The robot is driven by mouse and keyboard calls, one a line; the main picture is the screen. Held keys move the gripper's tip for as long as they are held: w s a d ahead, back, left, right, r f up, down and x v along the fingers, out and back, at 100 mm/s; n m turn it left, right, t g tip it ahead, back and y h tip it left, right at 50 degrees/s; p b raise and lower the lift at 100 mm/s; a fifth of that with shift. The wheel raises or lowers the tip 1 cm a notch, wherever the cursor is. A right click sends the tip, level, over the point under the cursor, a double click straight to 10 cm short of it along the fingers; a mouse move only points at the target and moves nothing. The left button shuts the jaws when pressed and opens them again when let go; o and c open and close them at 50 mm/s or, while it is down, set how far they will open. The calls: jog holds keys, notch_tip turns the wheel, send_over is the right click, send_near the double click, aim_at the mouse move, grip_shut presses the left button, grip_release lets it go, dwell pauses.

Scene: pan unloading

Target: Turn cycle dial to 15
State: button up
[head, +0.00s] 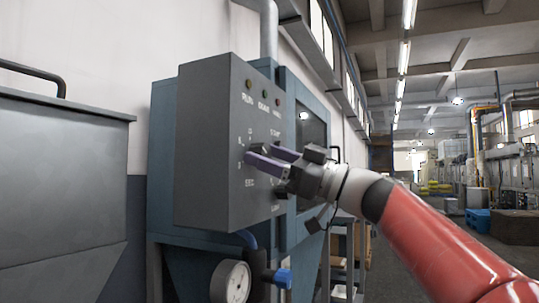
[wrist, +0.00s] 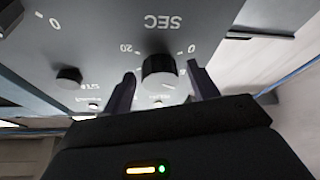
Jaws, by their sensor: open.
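The grey control panel (head: 208,140) stands on the front of a blue machine, and its face shows upside down in the wrist view (wrist: 100,25). A black round dial (wrist: 160,70) marked SEC, with 0 and 20 on its scale, sits in the middle of the wrist view. I cannot read where it points, or whether it is the cycle dial. My gripper (wrist: 161,80) is open, with one finger on each side of this dial. I cannot tell whether the fingers touch it. In the head view my gripper (head: 263,158) is at the panel face and hides the dial.
A smaller black knob (wrist: 69,76) sits beside the dial on the panel. Several small lamps line the panel's top. A pressure gauge (head: 231,282) and a blue-handled valve (head: 279,277) are below the panel. A grey bin (head: 60,165) stands at the left.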

jog(key=shift+c, duration=0.5)
jog(key=c, duration=0.9)
